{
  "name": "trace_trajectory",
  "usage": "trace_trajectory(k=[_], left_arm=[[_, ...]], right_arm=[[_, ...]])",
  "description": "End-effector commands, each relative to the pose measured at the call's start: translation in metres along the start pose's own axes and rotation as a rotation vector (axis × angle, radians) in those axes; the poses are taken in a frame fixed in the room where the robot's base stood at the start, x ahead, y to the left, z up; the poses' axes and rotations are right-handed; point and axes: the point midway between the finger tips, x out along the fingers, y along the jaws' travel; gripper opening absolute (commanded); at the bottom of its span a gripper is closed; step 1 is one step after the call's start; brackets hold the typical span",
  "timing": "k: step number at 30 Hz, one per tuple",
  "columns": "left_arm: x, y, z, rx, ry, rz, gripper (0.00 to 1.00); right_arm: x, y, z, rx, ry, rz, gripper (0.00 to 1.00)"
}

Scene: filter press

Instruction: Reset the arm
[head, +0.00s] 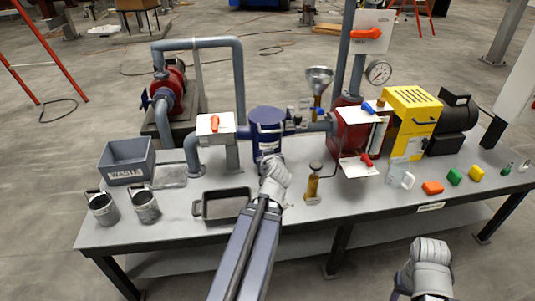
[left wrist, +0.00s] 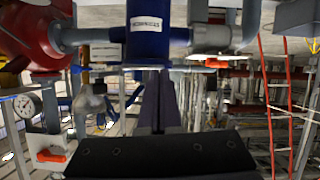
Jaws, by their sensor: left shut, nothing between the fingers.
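My left arm (head: 258,235) reaches in from the bottom centre of the head view, over the front of the bench. Its wrist is just in front of the blue filter housing (head: 268,128). My left gripper (left wrist: 160,78) is shut and empty in the left wrist view. Its dark fingers point toward the labelled blue housing (left wrist: 147,38); whether they touch it cannot be told. In the head view the wrist hides the fingers. Part of my right arm (head: 430,265) shows at the bottom right, off the bench front; its gripper fingers do not show.
On the bench (head: 180,222) stand a grey waste bin (head: 126,160), two metal buckets (head: 145,206), a dark tray (head: 222,207), a small amber bottle (head: 313,184), a red pump (head: 352,130) and a yellow guard (head: 410,108). Coloured blocks (head: 433,188) lie at right. Floor in front is clear.

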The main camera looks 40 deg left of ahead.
Motion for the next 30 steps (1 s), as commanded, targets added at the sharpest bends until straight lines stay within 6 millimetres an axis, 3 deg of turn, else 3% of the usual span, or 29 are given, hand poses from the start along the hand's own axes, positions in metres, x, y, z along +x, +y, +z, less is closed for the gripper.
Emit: trace_trajectory(k=[9, 11, 14, 17, 20, 24, 30], left_arm=[[-0.001, 0.002, 0.0, 0.004, -0.005, 0.001, 0.0], [-0.005, 0.01, 0.004, 0.018, -0.025, 0.005, 0.0], [-0.021, 0.037, 0.019, 0.079, -0.11, 0.017, 0.0], [-0.053, 0.077, 0.05, 0.195, -0.253, 0.048, 0.0], [-0.098, 0.117, 0.088, 0.351, -0.423, 0.101, 0.0], [-0.176, 0.157, 0.14, 0.599, -0.656, 0.208, 0.0], [-0.283, 0.179, 0.19, 0.935, -0.917, 0.377, 0.0]], right_arm=[[-0.001, 0.0, 0.0, 0.0, 0.0, 0.0, 0.5], [-0.005, 0.0, 0.0, 0.0, 0.0, 0.0, 0.5], [-0.016, 0.001, 0.001, 0.0, 0.0, 0.0, 0.5], [-0.031, 0.003, 0.002, 0.0, 0.0, 0.0, 0.5], [-0.046, 0.004, 0.003, 0.0, 0.0, 0.0, 0.5], [-0.065, 0.006, 0.004, 0.0, 0.0, 0.0, 0.5], [-0.085, 0.008, 0.005, 0.0, 0.0, 0.0, 0.5]])
